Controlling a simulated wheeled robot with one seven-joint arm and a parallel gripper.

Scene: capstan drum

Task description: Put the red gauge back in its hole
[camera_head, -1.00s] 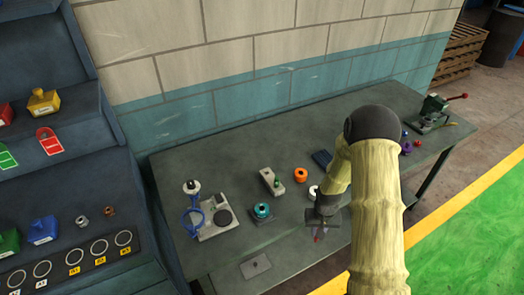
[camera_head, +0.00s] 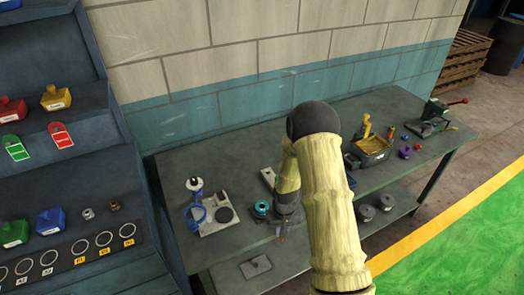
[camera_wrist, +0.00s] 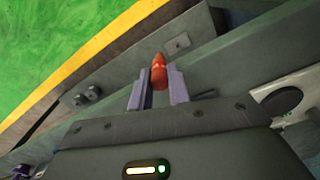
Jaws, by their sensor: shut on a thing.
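The red gauge (camera_wrist: 159,72) is a small red piece with a rounded tip, held between the two fingers of my gripper (camera_wrist: 158,86) in the wrist view. My gripper (camera_head: 283,226) is above the front part of the bench in the head view, just right of the teal ring-shaped part. The plate also shows in the wrist view (camera_wrist: 178,44), beyond the fingertips. I cannot tell which hole belongs to the gauge.
A grey fixture (camera_head: 212,212) with a blue part and the teal ring part (camera_head: 262,208) stand left of my gripper. A block (camera_head: 268,176) behind is partly hidden by my arm. A bin (camera_head: 372,150) with yellow tools and a vise (camera_head: 435,118) are to the right.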

